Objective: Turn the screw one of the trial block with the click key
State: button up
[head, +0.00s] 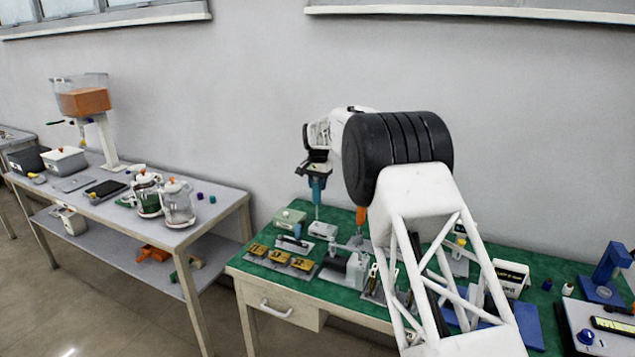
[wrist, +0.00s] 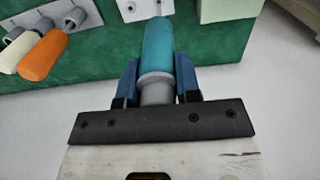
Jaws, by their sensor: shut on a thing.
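My gripper (head: 316,176) is shut on the teal handle of the click key (head: 317,190). The key hangs upright with its thin shaft pointing down above the green bench top. In the wrist view, the blue fingers of my gripper (wrist: 158,85) stand on both sides of the key's grey collar, and the teal handle (wrist: 158,48) reaches away from them. A small pale block (head: 322,230), which looks like the trial block, stands below the key. It shows partly at the top edge of the wrist view (wrist: 134,10). Its screws and the key's tip are too small or hidden to tell.
An orange-handled tool (head: 361,216) stands right of the key; it and a cream handle show in the wrist view (wrist: 44,56). A green box (head: 290,218) stands to the left. Brass-coloured blocks (head: 279,256) lie in front. My arm hides much of the bench's right part.

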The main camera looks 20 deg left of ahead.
jog(key=shift+f, duration=0.9)
jog(key=shift+m, duration=0.8)
jog(key=shift+r, duration=1.7)
jog(key=shift+r, duration=1.35)
jog(key=shift+d, duration=0.15)
